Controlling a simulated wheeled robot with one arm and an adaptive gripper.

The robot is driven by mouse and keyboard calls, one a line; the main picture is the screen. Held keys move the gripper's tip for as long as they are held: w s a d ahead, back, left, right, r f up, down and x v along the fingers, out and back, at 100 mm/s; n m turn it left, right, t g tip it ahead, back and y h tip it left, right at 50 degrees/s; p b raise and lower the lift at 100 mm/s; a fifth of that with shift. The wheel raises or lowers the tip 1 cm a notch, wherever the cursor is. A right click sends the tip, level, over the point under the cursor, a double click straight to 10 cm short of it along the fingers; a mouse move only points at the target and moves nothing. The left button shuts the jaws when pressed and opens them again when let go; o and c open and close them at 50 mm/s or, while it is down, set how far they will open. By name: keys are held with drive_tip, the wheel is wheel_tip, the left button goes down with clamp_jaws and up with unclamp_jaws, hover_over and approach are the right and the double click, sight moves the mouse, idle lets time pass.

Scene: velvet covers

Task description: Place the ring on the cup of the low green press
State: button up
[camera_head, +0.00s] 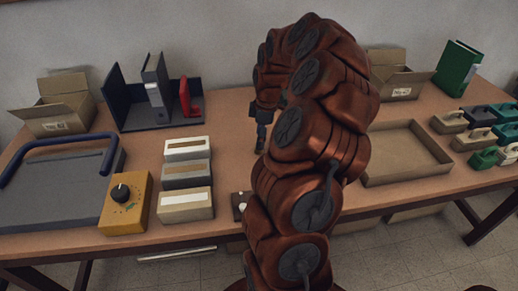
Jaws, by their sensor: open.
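Several small press-like devices in beige, dark teal and green stand at the right end of the table. I cannot make out a ring; my arm hides the table's middle. My gripper (262,144) is dark, open and points down over the middle of the table, far left of the green devices. Its fingertips are small and partly hidden by my arm.
A shallow cardboard tray (405,178) lies between my arm and the devices. A small dark block (239,205) with white parts sits at the front edge. Left are labelled boxes (187,172), a yellow dial box (126,203) and a grey board (55,190). Open cartons (60,108) stand behind.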

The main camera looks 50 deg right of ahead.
drive_tip(key=shift+a+f+p, duration=0.15)
drive_tip(key=shift+f+p, duration=0.15)
drive_tip(key=shift+f, duration=1.55)
drive_tip(key=c, duration=1)
drive_tip(key=shift+w+r+b, duration=0.1)
drive_tip(key=shift+r+b, duration=0.4)
drive_tip(key=shift+r, duration=1.1)
drive_tip(key=shift+s+a+r, duration=0.1)
drive_tip(key=shift+s+r, duration=0.1)
drive_tip(key=s+a+b, duration=0.1)
drive_tip(key=s+a, duration=0.2)
drive_tip(key=s+a+b, duration=0.1)
drive_tip(key=s+a, duration=0.2)
drive_tip(key=s, duration=0.1)
drive_tip(key=s+a+r+b, duration=0.1)
drive_tip(key=s+a, duration=0.2)
drive_tip(key=s, duration=0.1)
drive_tip(key=shift+s+r, duration=0.1)
drive_tip(key=shift+s, duration=0.1)
drive_tip(key=shift+s+a+r, duration=0.15)
drive_tip(key=shift+s+a, duration=0.2)
drive_tip(key=shift+s, duration=0.1)
